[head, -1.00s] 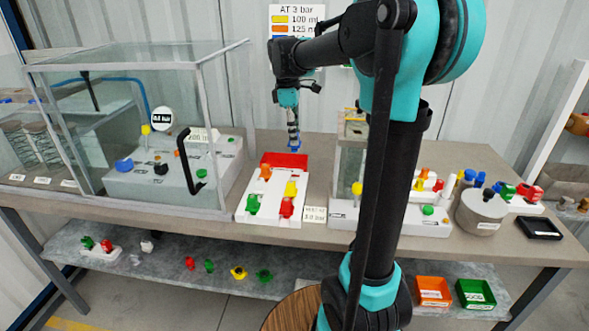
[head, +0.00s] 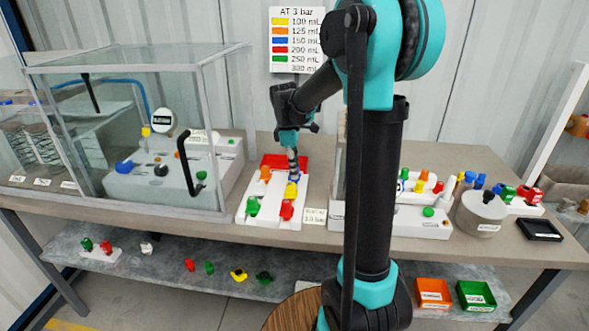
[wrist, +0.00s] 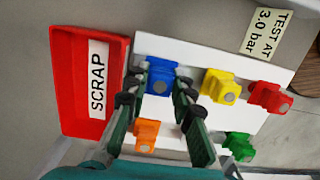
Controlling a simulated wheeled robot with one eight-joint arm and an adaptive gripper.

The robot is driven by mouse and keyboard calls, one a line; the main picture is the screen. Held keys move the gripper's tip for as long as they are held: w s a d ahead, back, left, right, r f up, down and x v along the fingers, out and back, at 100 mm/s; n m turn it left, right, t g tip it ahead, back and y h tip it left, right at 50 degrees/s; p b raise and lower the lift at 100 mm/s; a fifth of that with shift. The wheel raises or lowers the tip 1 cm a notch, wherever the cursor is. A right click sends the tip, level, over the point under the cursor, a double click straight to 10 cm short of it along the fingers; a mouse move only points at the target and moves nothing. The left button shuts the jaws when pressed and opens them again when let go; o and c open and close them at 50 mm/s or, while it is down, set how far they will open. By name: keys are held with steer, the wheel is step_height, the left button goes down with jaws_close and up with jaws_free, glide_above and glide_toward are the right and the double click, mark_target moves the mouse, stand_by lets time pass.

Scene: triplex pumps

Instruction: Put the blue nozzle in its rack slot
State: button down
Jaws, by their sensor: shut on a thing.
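The blue nozzle (wrist: 160,77) is between the fingers of my gripper (wrist: 153,98), which is shut on it. In the head view the gripper (head: 294,172) points down over the white rack (head: 270,217), with the blue nozzle (head: 295,178) low at the rack's back right. Whether the nozzle touches or sits in the rack I cannot tell; its underside is hidden. The rack also holds an orange nozzle (wrist: 146,132), a yellow nozzle (wrist: 219,86), a red nozzle (wrist: 268,97) and a green nozzle (wrist: 239,146).
A red SCRAP tray (wrist: 70,85) lies beside the rack, behind it in the head view. A clear-walled case (head: 140,70) stands to the left. A "TEST AT 3.0 bar" label (wrist: 267,32) lies beside the rack. More coloured parts stand at the right.

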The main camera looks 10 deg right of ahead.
steer(key=shift+f, duration=0.3)
steer(key=c, duration=1.3)
jaws_free()
step_height(320, 180, up, 13)
steer(key=a, duration=0.1)
steer(key=shift+w+a+f, duration=0.2)
steer(key=shift+w, duration=0.05)
